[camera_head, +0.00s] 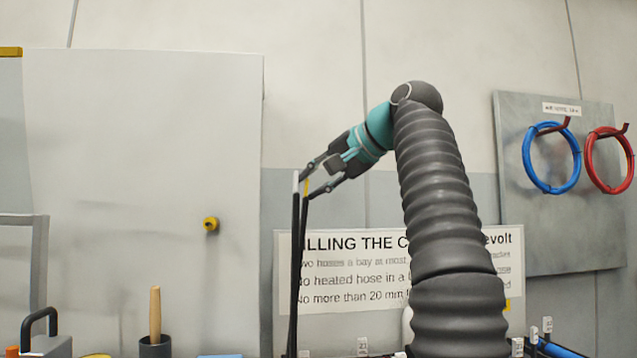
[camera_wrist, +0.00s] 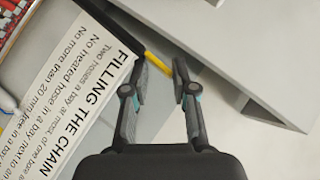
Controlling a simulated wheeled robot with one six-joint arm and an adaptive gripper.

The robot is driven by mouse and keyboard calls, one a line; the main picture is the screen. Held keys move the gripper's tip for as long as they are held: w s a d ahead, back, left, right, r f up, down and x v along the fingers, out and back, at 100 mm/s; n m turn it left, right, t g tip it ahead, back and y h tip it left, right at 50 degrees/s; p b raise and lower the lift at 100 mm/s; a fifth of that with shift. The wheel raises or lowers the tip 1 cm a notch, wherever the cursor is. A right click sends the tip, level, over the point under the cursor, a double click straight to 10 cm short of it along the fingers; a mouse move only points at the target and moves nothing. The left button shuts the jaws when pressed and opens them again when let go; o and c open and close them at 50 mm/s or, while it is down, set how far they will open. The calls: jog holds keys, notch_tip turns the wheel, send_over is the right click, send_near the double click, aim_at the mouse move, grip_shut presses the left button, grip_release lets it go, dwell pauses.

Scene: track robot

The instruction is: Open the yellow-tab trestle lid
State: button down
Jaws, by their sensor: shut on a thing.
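My gripper (camera_head: 307,186) is in the middle of the head view, reaching to the left and down. Its fingers are shut on a small yellow tab (camera_head: 306,188) at the top of a thin dark upright panel (camera_head: 294,270), which looks like the lid seen nearly edge-on. The lid stands close to vertical. In the wrist view, a yellow strip (camera_wrist: 157,56) shows between the fingertips of my gripper (camera_wrist: 160,68). The lid's lower edge and its hinge are out of view.
A wall sign (camera_head: 340,268) is behind the lid. A large pale panel with a yellow knob (camera_head: 211,225) stands left. A blue hose (camera_head: 551,188) and a red hose (camera_head: 593,160) hang on a grey board at right. A wooden handle (camera_head: 155,314) stands in a dark cup (camera_head: 155,347).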

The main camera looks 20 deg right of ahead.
jog(key=shift+w+f, duration=0.15)
jog(key=shift+f, duration=0.25)
jog(key=c, duration=1.3)
grip_release()
jog(key=shift+r, duration=0.1)
